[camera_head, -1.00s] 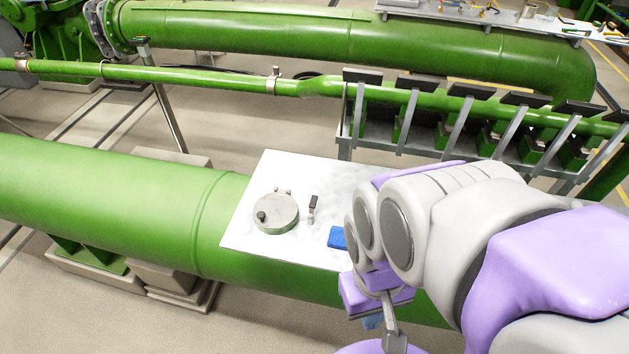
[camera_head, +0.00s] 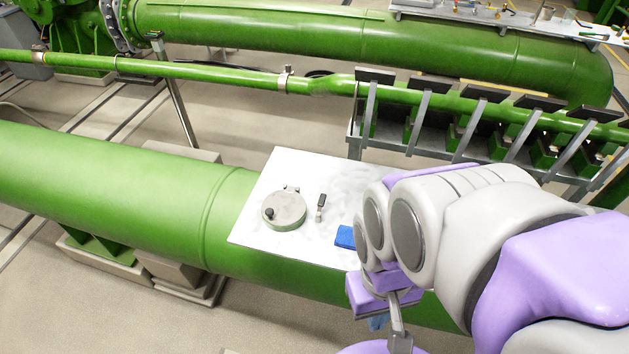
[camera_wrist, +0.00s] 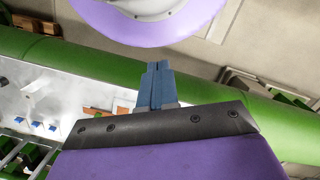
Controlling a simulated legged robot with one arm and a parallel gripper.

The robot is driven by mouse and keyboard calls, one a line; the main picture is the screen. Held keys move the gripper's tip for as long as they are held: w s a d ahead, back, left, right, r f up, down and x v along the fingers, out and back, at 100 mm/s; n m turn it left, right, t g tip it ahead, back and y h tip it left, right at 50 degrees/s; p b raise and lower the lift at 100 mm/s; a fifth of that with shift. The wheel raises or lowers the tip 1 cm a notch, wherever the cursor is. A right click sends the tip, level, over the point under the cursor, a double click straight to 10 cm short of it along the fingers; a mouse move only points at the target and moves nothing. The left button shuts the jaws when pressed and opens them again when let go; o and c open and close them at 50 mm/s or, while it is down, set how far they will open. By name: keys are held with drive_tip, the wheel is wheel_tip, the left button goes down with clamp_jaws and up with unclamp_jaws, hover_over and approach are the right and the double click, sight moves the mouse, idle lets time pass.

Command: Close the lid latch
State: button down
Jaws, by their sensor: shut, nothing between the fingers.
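A round grey metal case (camera_head: 285,210) with a dark knob on its lid sits on a white plate. A small latch (camera_head: 320,207) with a black handle stands on the plate just right of the case, apart from it. My gripper shows in the wrist view (camera_wrist: 157,75), its blue fingers together with nothing between them. In the head view my arm hides most of the gripper, which is right of and nearer than the case, near the plate's front right edge.
The white plate (camera_head: 255,228) lies on a thick green pipe (camera_head: 110,190). A blue block (camera_head: 345,237) is on the plate beside my arm. A row of grey brackets (camera_head: 460,130) stands behind. The plate's left part is clear of my arm.

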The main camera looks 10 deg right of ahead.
drive_tip(key=c, duration=1.8)
unclamp_jaws()
drive_tip(key=shift+o, duration=0.7)
drive_tip(key=shift+w+r, duration=0.1)
drive_tip(key=shift+w, duration=0.1)
drive_tip(key=o, duration=0.6)
drive_tip(key=w+d+r+m+p, duration=0.1)
drive_tip(key=w+r+m, duration=0.1)
drive_tip(key=w, duration=0.7)
drive_tip(key=shift+w+d+r+p, duration=0.15)
drive_tip(key=shift+w+r+p, duration=0.2)
drive_tip(key=shift+r, duration=0.05)
drive_tip(key=shift+o, duration=0.3)
drive_tip(key=w+d+m+t+p, duration=0.1)
drive_tip(key=w+m, duration=0.1)
drive_tip(key=w, duration=1)
drive_tip(key=shift+w+r+p, duration=0.35)
drive_tip(key=shift+w, duration=0.05)
drive_tip(key=m+p, duration=0.1)
drive_tip(key=p, duration=0.1)
hover_over(321, 203)
wheel_tip(321, 203, down, 6)
drive_tip(key=shift+t, duration=0.4)
wheel_tip(321, 203, down, 17)
drive_tip(key=shift+a+f+b, duration=0.1)
drive_tip(key=shift+a+b, duration=0.05)
drive_tip(key=shift+b, duration=1)
drive_tip(key=shift+c, duration=0.2)
clamp_jaws()
